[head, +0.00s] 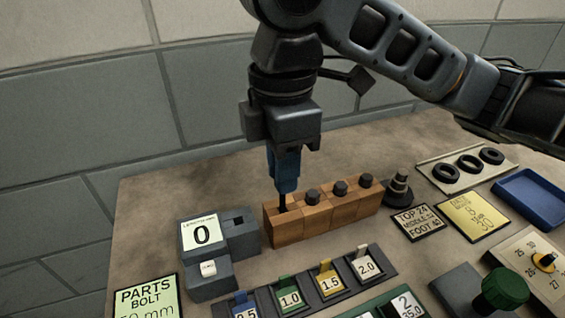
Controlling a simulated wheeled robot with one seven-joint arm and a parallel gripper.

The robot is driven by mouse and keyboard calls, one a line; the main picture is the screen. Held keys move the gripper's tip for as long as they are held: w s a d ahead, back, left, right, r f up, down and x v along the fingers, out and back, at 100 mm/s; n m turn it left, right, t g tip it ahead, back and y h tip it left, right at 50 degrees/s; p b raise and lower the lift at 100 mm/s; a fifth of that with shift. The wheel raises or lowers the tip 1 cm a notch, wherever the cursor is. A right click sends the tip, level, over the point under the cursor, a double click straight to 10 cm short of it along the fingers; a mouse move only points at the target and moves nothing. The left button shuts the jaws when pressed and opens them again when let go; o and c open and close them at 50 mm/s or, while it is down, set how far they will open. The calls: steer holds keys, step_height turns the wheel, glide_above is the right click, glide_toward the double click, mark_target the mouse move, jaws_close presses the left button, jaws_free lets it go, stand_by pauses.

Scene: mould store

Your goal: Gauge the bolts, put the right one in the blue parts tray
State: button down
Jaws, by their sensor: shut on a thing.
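A wooden block (290,231) holds several bolts in a row; three dark heads show, one being the middle bolt (340,187). My gripper (285,187), with blue fingers, is above the block's left end, shut on a bolt. The dark shank of the held bolt (282,203) shows below the fingers, at the leftmost hole; its head is hidden. I cannot tell whether its tip is still in the hole. The grey gauge (240,238) stands left of the block, with a slot on top and a display reading 0. The blue parts tray (530,198) is at the right and looks empty.
A green card (149,299) reads "PARTS BOLT", its mm figure cut off. Numbered tabs (328,282) stand in front of the block. A dark stepped cone (399,187), cards, a board of black rings (468,164) and a green knob (504,287) crowd the right.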

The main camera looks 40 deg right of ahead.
mark_target(283, 212)
steer(key=shift+f+b, duration=1.65)
steer(key=shift+f, duration=1)
stand_by(0.4)
steer(key=c, duration=0.5)
jaws_free()
steer(key=shift+r, duration=0.1)
steer(key=shift+r+p, duration=3.7)
steer(key=shift+p, duration=0.1)
